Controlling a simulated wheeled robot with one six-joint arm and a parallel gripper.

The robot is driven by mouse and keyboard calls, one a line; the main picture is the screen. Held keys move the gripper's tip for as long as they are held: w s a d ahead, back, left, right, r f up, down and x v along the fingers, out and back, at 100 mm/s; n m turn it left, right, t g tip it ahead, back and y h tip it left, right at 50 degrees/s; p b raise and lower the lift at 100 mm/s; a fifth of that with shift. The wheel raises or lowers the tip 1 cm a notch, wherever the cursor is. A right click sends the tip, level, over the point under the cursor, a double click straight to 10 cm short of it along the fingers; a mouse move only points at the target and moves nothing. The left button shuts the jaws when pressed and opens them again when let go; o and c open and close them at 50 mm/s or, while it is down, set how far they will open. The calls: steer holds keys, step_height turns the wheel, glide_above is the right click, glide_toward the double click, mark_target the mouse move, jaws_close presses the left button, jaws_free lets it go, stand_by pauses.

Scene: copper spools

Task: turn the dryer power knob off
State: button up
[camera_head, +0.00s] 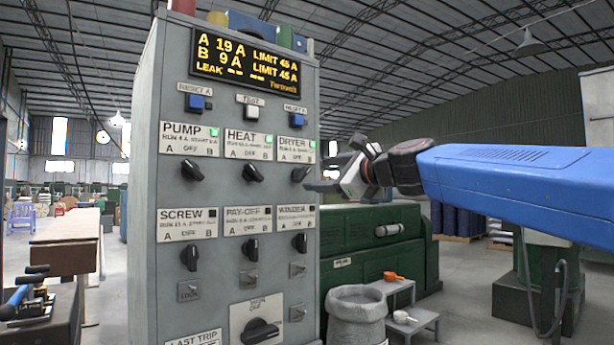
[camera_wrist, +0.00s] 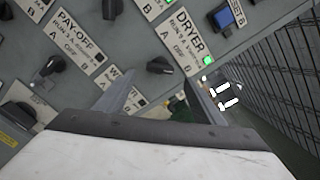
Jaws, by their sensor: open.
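The dryer power knob (camera_head: 301,173) is a black pointer knob under the white DRYER label (camera_head: 294,150), in the right column of the grey control cabinet. Its pointer is turned to one side, tilted like the heat knob. A green lamp by the DRYER label is lit. My gripper (camera_head: 325,187) is open and empty, just right of the dryer knob. In the wrist view its two fingers (camera_wrist: 160,85) point toward the panel, apart from the knob.
The pump knob (camera_head: 191,169) and heat knob (camera_head: 253,172) sit left of the dryer knob. The winder knob (camera_head: 299,242) is below it. A green machine (camera_head: 375,265) stands behind to the right. A grey bin (camera_head: 357,312) stands by the cabinet.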

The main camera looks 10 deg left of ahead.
mark_target(305, 175)
steer(key=shift+x, duration=3.35)
steer(key=c, duration=1)
